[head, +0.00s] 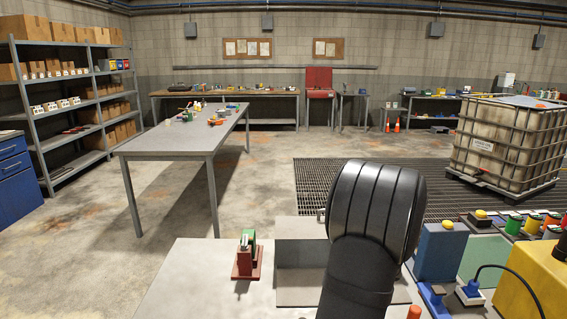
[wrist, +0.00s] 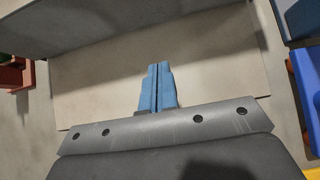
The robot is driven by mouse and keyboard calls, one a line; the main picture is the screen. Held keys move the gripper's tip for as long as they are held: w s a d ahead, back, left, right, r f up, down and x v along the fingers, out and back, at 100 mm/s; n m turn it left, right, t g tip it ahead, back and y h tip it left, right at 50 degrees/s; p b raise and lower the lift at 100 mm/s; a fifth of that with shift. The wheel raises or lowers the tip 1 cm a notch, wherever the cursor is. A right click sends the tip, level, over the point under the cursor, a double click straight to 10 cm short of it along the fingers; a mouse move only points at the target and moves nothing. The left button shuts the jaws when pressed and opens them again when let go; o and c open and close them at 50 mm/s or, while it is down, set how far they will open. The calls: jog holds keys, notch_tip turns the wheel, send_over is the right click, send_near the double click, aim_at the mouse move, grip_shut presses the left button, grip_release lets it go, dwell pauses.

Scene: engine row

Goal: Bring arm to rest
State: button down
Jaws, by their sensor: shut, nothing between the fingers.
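My gripper (wrist: 157,88) shows in the wrist view with its two blue fingers closed together and nothing between them. Below the fingertips is a pale flat surface (wrist: 95,85); I cannot tell how far below. In the head view my dark arm rises at the bottom right of centre and hides part of the bench behind it. The fingers are not visible in the head view.
A red stand with a green part (head: 247,255) is left of my arm on the bench (head: 195,285). A grey box-like fixture (head: 298,252) is beside my arm. Blue and yellow blocks (head: 440,250) crowd the right. The bench's front left is clear.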

jog(key=s+r+h, duration=0.1)
jog(key=s+r, duration=0.5)
jog(key=s, duration=0.2)
jog(key=shift+d+r, duration=0.25)
jog(key=shift+r, duration=0.05)
jog(key=shift+s, duration=0.1)
dwell(0.4)
jog(key=shift+y, duration=0.5)
jog(key=x, duration=0.3)
jog(key=w+r+x, duration=0.1)
jog(key=x, duration=0.7)
jog(key=shift+w+a+r, duration=0.1)
jog(key=shift+w+a, duration=0.1)
jog(key=shift+a, duration=0.05)
jog(key=shift+w, duration=0.6)
